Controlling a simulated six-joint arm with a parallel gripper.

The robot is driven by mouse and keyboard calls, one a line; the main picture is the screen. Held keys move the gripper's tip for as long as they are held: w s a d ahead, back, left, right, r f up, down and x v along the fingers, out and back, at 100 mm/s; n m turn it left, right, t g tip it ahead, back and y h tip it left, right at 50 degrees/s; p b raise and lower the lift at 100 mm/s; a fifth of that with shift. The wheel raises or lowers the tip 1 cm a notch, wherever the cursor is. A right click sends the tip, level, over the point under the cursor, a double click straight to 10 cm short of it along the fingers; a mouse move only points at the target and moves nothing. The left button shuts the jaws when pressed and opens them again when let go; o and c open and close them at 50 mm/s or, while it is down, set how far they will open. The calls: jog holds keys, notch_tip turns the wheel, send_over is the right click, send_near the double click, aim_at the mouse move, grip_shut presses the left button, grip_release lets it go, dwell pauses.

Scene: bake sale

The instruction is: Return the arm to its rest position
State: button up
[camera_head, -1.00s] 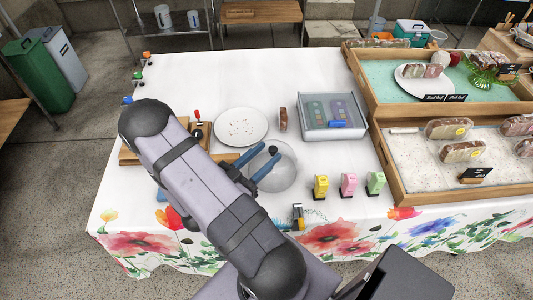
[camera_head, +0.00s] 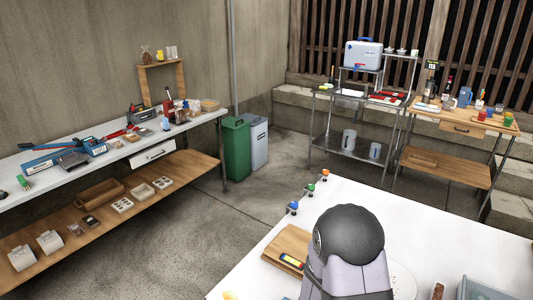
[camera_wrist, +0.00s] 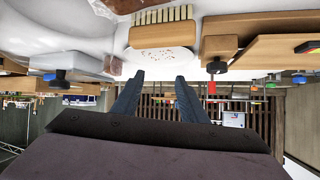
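In the head view my own grey arm (camera_head: 345,255) stands at the bottom, in front of the white table; my gripper is hidden or out of that picture. In the wrist view my gripper (camera_wrist: 158,90) has its two dark blue fingers apart. Nothing shows held between them. A white plate with specks (camera_wrist: 158,57) and a wooden brush with pale bristles (camera_wrist: 165,32) appear beyond the fingertips in that view. I cannot tell the exact distance to them.
The white table (camera_head: 425,215) carries a wooden board (camera_head: 290,243) and small coloured knobs (camera_head: 310,188) along its edge. A long workbench (camera_head: 60,180) with tools stands left. Green (camera_head: 236,150) and grey bins and a metal rack (camera_head: 350,125) stand behind. Floor between is clear.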

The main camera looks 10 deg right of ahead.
jog(key=a+r+n+y+p, duration=0.35)
jog(key=a+n+y, duration=0.5)
jog(key=a, duration=0.95)
jog(key=s+a+r+n+g+y, duration=0.1)
jog(key=s+r+n+g, duration=0.1)
jog(key=s, duration=0.5)
jog(key=s+a+r+n+g+y+p, duration=0.1)
jog(key=s+r+n+g, duration=0.2)
jog(key=s, duration=0.5)
jog(key=shift+s+a+r+g, duration=0.3)
jog(key=shift+a+r+g, duration=0.1)
jog(key=shift+r, duration=0.45)
